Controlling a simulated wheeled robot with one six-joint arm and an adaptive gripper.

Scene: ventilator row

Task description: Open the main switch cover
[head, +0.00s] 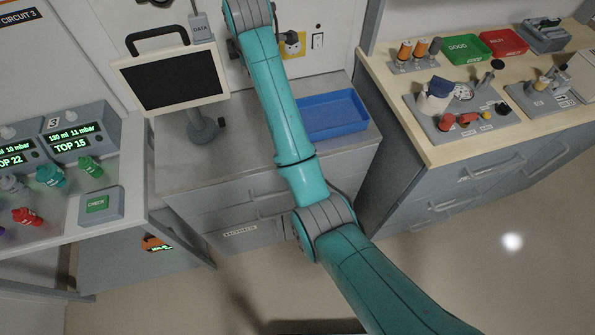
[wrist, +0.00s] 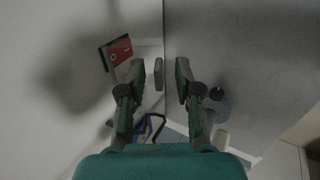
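My gripper (wrist: 159,76) shows in the wrist view with its two fingers apart. A small grey upright piece (wrist: 158,72) shows between the fingertips, with gaps visible on both sides. It lies at the edge of a large grey panel (wrist: 245,55). I cannot tell for sure whether this piece or panel belongs to the main switch cover. A small dark-framed red label (wrist: 118,51) is left of the fingers. In the head view my arm reaches up past the top edge, so the gripper is out of sight there.
In the head view a monitor (head: 173,82) stands on the middle cabinet left of my arm, and a blue tray (head: 333,115) lies right of it. A wooden-topped bench (head: 440,145) is at right, and a ventilator shelf (head: 140,170) at left. A wall switch (head: 317,40) is behind the tray.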

